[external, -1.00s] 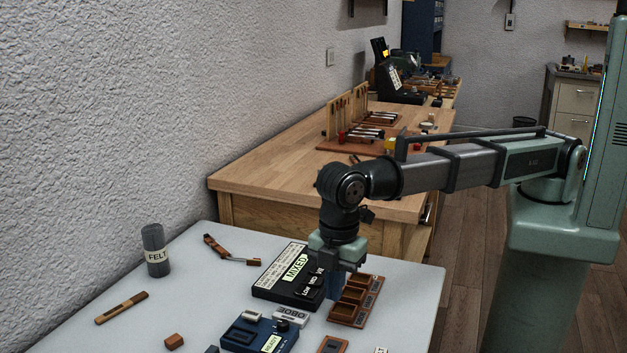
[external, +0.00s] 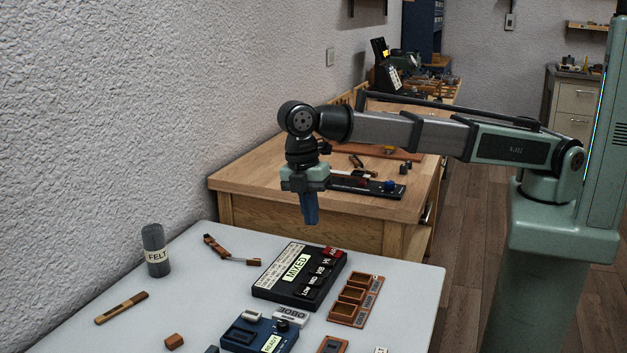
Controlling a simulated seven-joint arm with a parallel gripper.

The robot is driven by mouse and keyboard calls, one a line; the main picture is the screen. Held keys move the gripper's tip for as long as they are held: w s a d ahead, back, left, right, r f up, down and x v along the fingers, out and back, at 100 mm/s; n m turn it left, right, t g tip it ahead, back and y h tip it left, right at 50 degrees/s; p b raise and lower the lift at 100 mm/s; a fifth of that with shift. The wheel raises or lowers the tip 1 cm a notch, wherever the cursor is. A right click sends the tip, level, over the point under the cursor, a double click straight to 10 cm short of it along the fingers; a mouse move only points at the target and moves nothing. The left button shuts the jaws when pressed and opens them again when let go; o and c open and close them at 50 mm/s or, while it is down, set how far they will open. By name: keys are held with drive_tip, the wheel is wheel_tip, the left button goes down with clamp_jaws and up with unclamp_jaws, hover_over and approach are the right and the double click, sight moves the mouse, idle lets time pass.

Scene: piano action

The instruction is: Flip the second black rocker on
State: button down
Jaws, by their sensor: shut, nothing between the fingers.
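The black panel labelled MIXED (external: 270,277) lies on the pale table. A row of rockers runs along its right side: a red rocker (external: 331,253) at the far end, then black rockers (external: 315,281) nearer the camera. Their small lettering and their tilt are too small to read surely. My gripper (external: 310,219) points down, fingers shut and empty. It appears raised above the panel's far end, apart from the rockers. No rocker is hidden by it.
A brown compartment tray (external: 349,311) sits close to the panel's right. A blue READY box (external: 243,334) and an OBOE block (external: 290,316) stand in front. A FELT cylinder (external: 156,250) stands at left. The table between is mostly clear.

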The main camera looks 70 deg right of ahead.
sight(319, 281)
drive_tip(key=f, duration=0.4)
drive_tip(key=s+f, duration=0.1)
drive_tip(key=f, duration=0.4)
drive_tip(key=s+f, duration=0.1)
drive_tip(key=f, duration=0.4)
idle(0.4)
drive_tip(key=shift+s+f, duration=0.15)
drive_tip(key=shift+t, duration=0.3)
drive_tip(key=shift+w, duration=0.2)
drive_tip(key=shift+w+r, duration=0.25)
drive_tip(key=shift+w, duration=0.35)
